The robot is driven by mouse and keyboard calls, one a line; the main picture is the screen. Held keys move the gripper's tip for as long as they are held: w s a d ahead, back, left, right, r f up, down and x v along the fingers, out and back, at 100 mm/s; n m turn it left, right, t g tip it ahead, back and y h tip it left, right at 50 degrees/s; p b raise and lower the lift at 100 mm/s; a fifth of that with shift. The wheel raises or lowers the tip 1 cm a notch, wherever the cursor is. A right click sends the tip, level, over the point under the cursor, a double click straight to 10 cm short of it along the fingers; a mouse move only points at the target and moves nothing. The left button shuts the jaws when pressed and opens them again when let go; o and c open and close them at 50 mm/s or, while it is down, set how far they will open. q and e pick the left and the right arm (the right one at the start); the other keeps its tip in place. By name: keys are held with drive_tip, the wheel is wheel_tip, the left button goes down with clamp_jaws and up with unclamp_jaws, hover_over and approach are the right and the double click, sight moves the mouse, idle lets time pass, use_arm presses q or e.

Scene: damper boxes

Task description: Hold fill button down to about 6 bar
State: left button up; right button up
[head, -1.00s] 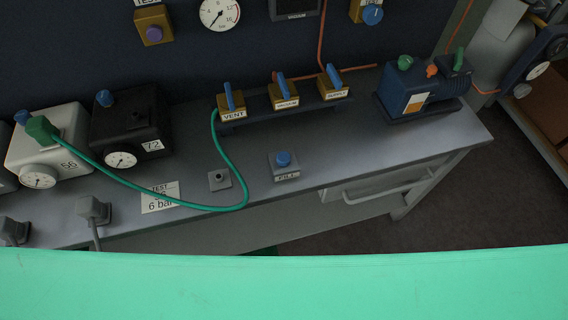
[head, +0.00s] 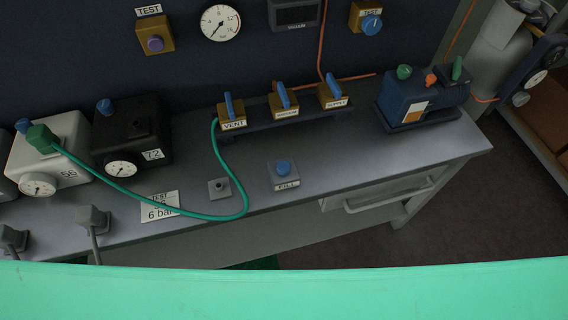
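The blue fill button (head: 284,167) sits on a grey block labelled FILL at the front of the bench, with nothing touching it. A round white pressure gauge (head: 220,23) hangs on the back panel; its dark needle points to the lower left, at the low end of the scale. A card reading TEST, 6 bar (head: 160,206) lies on the bench. Neither of my grippers shows in the head view.
Two more blue-handled valves (head: 283,101) stand beside the vent valve. A black box 72 (head: 131,137) stands left, and a blue pump (head: 411,97) right. A small grey socket (head: 219,187) is left of the button. The bench right of the button is clear.

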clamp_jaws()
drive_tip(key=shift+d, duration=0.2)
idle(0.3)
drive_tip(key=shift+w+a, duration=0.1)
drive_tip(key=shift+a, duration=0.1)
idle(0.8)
